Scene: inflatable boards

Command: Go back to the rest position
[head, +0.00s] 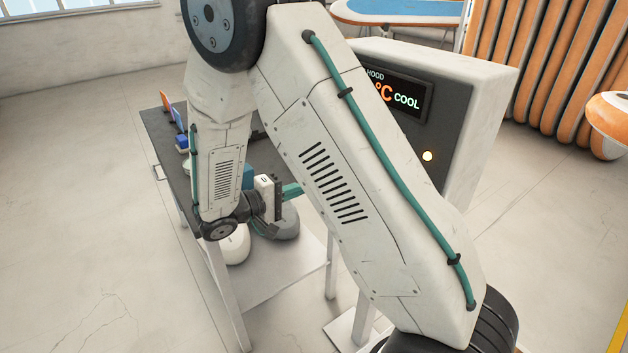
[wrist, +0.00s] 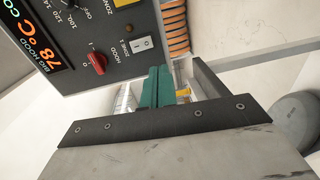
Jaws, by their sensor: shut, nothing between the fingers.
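My gripper (head: 292,190) hangs at the end of my bent arm, low beside the dark-topped bench in the head view. In the wrist view its teal fingers (wrist: 158,88) are together and hold nothing. Beyond them stands the hood's control panel (wrist: 120,55) with a red knob (wrist: 98,63), a white switch (wrist: 142,43) and a display reading 78 °C. I cannot tell the exact gap between the fingers and the panel. My arm hides much of the bench and part of the hood in the head view.
White (head: 236,246) and grey (head: 286,226) rounded objects sit lower down. A blue board (head: 400,8) lies behind. Floor at left is clear.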

